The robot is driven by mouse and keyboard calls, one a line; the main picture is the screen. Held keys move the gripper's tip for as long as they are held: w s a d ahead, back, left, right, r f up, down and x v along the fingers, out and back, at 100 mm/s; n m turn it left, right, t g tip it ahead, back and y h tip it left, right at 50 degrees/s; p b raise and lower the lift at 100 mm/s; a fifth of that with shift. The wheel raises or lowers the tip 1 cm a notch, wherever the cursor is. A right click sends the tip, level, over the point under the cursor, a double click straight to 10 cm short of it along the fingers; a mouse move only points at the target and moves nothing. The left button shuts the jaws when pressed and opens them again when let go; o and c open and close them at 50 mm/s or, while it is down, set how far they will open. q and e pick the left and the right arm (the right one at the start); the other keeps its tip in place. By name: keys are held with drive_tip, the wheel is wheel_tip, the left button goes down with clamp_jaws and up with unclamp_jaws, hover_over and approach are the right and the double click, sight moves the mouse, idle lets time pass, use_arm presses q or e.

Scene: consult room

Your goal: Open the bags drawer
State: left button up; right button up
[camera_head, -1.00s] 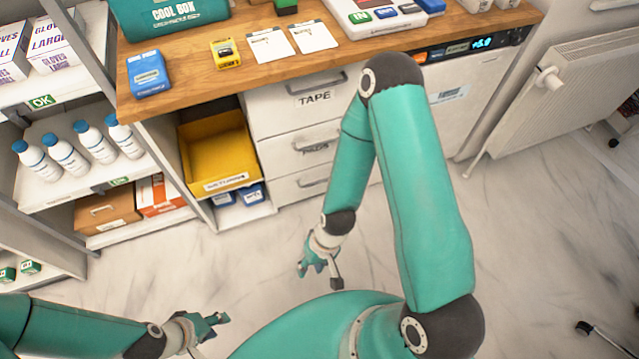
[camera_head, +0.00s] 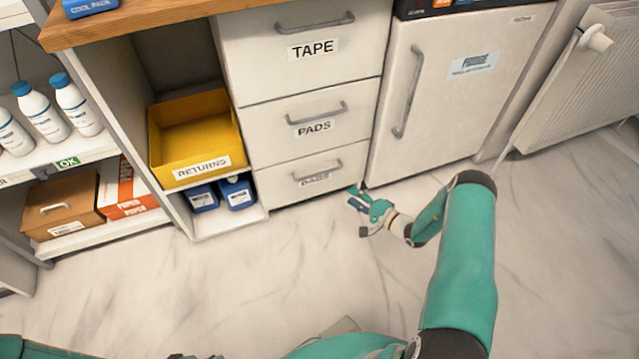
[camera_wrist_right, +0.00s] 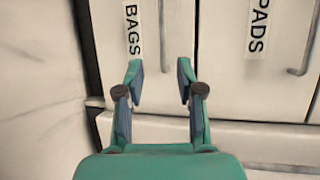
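The bags drawer (camera_head: 270,187) is the lowest of three white drawers in the head view, shut flush with the cabinet. Its grey bar handle (camera_head: 318,173) runs across the front, over the BAGS label. My right gripper (camera_head: 362,203) is low at the drawer's lower right corner, near the floor. In the right wrist view the right gripper (camera_wrist_right: 160,80) is open and empty, its fingers apart. The handle (camera_wrist_right: 162,35) lies beyond the fingertips, roughly in line with the gap, beside the BAGS label (camera_wrist_right: 133,30). Only a sliver of my left arm's end shows at the bottom edge; its fingers are unclear.
The pads drawer (camera_head: 275,133) and tape drawer (camera_head: 250,65) are above, both shut. A white fridge (camera_head: 450,110) stands right. A yellow returns bin (camera_head: 163,150) and blue containers (camera_head: 238,192) are left. The marble floor (camera_head: 260,270) in front is clear.

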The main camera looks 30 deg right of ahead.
sight(320, 173)
drive_tip(key=shift+h, duration=0.3)
drive_tip(key=shift+b+x, duration=3)
drive_tip(key=shift+x, duration=5.35)
drive_tip(key=shift+d+r, duration=0.1)
drive_tip(key=shift+d, duration=0.05)
drive_tip(key=shift+c, duration=0.3)
clamp_jaws()
drive_tip(key=shift+s, duration=0.1)
